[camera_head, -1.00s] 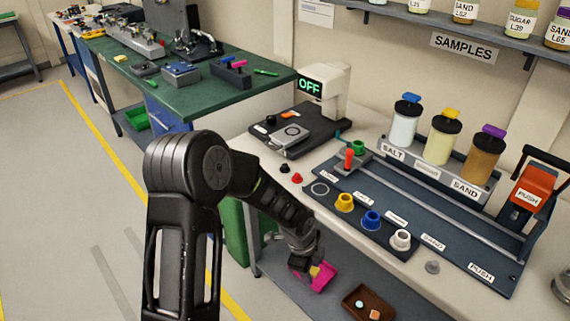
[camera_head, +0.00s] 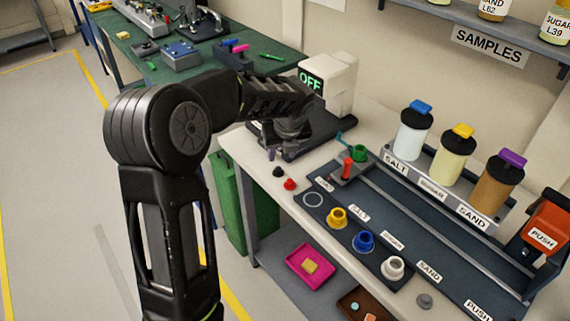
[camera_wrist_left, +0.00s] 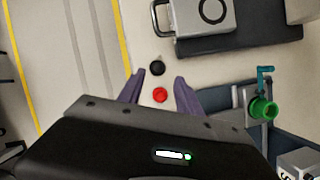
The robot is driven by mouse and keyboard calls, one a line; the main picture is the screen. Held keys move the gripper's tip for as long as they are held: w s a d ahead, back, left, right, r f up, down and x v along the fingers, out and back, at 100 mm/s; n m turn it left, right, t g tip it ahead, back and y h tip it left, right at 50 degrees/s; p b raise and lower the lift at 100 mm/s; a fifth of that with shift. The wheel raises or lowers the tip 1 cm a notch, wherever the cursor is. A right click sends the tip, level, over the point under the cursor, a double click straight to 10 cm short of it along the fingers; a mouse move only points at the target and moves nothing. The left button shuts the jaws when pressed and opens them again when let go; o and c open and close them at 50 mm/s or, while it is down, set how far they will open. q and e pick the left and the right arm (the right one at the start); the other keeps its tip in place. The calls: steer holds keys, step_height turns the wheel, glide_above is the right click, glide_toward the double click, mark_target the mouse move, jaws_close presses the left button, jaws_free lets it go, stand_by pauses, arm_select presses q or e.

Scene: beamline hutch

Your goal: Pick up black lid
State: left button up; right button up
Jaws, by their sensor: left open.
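The black lid (camera_head: 278,171) is a small dark knob-like piece on the pale bench top, near its front left edge. A red lid (camera_head: 289,184) lies just beside it. In the left wrist view the black lid (camera_wrist_left: 157,68) sits a little beyond the fingertips, and the red lid (camera_wrist_left: 160,95) shows between the fingers. My left gripper (camera_head: 270,152) is open and empty, above and just behind the black lid in the head view; its purple fingers also show in the left wrist view (camera_wrist_left: 158,82). My right gripper is not in view.
A scale with an OFF display (camera_head: 312,82) stands behind my left gripper. A green cup (camera_head: 359,153) and red-handled lever stand to the right. A magenta tray (camera_head: 310,267) lies on the lower shelf.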

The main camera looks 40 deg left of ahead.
mark_target(278, 168)
arm_select(q)
steer(key=shift+x, duration=1.25)
steer(key=shift+s+f, duration=0.1)
steer(key=shift+f, duration=0.05)
steer(key=p+x, duration=0.1)
steer(key=x, duration=0.4)
steer(key=shift+s+p, duration=0.1)
steer(key=shift+p, duration=0.2)
steer(key=shift+c, duration=0.4)
jaws_close()
